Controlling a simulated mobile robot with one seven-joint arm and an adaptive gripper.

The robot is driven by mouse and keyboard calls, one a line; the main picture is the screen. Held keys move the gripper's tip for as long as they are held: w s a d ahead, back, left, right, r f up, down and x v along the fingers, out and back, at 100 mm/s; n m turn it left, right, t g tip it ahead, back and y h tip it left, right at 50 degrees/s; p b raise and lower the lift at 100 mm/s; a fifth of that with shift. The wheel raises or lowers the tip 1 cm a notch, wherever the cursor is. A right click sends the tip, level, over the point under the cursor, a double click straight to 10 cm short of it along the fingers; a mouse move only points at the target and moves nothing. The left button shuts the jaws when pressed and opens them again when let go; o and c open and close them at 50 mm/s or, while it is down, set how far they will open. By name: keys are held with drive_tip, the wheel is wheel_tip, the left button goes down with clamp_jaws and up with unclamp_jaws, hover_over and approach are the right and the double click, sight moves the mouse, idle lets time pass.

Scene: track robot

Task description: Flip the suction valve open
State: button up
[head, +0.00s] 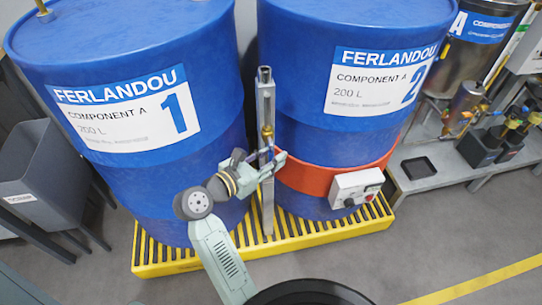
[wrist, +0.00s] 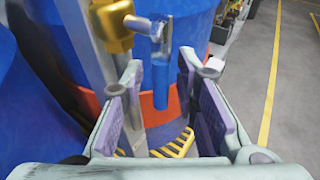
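The suction valve (wrist: 108,24) is a brass body on a grey upright post, with a short stem to the right carrying a lever. The lever (wrist: 160,80) has a grey metal upper part and a blue grip, and hangs down. In the head view the brass valve (head: 267,131) shows small on the post between the two blue drums. My gripper (wrist: 160,70) is open, its two fingers apart on either side of the lever in the picture; I cannot tell whether either touches it. In the head view my gripper (head: 278,163) is beside the post, just below the valve.
Blue drum 1 (head: 145,180) and blue drum 2 (head: 310,135) stand on a yellow grated pallet (head: 335,231). Drum 2 wears a red band (head: 310,178) with a control box (head: 355,188). A grey bin (head: 50,185) stands left, a low bench (head: 445,172) right. Floor is clear at front right.

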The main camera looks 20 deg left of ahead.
drive_tip(key=shift+s, duration=0.1)
drive_tip(key=v, duration=1.2)
drive_tip(key=shift+f, duration=0.1)
